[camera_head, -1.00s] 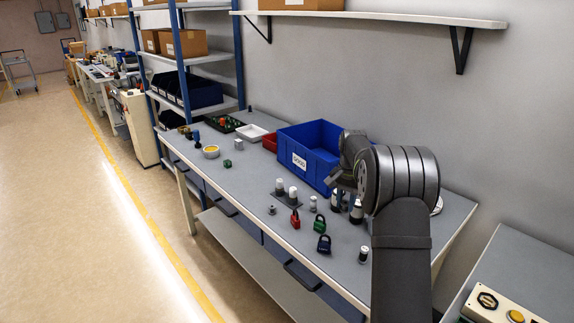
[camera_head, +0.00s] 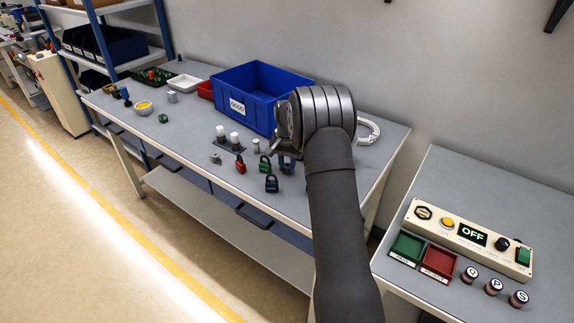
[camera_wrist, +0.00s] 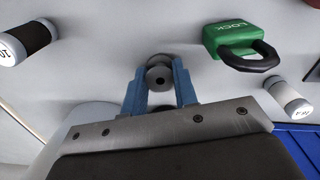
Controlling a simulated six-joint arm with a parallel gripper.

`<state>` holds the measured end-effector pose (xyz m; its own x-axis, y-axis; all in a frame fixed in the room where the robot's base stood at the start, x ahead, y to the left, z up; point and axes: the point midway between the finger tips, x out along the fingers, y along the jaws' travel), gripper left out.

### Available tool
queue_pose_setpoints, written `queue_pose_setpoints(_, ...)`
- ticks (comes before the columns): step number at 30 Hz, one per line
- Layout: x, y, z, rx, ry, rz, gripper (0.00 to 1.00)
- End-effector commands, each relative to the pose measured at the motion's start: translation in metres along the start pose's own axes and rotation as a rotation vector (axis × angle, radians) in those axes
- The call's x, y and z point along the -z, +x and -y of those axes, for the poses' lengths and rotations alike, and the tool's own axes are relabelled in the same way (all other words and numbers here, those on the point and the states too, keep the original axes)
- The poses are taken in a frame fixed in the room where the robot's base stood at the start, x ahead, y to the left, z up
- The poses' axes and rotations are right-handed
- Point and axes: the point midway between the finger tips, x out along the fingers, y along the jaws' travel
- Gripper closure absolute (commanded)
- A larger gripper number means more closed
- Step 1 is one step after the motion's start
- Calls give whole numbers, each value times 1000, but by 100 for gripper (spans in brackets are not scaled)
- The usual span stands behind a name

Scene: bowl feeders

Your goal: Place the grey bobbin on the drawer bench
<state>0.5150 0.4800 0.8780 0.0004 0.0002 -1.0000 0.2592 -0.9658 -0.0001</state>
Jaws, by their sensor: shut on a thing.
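The grey bobbin (camera_wrist: 160,76) sits between the two blue fingers of my gripper (camera_wrist: 160,88) in the wrist view, and the fingers are shut on it. In the head view my gripper (camera_head: 288,165) is low over the drawer bench (camera_head: 185,135), just right of the green padlock (camera_head: 264,164). The bobbin is too small and covered to make out there. The bench has a grey top and blue drawers below. I cannot tell whether the bobbin touches the bench top.
The green padlock (camera_wrist: 228,42), a white-grey fuse (camera_wrist: 290,100) and a black-and-white cylinder (camera_wrist: 32,38) lie around my gripper. A blue bin (camera_head: 258,92) stands behind.

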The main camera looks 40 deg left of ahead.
Motion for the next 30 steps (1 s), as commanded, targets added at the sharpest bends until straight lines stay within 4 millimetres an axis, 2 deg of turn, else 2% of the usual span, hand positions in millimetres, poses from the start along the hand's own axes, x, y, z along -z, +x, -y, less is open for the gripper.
queue_pose_setpoints(4,0,3,0,0,0,1,94)
queue_pose_setpoints(5,0,3,0,0,0,1,70)
queue_pose_setpoints(8,0,3,0,0,0,1,52)
queue_pose_setpoints(16,0,2,0,0,0,0,52)
queue_pose_setpoints(20,1,-8,0,1,0,-3,52)
queue_pose_setpoints(23,1,-24,0,2,0,-3,52)
queue_pose_setpoints(30,1,-76,0,2,0,-4,52)
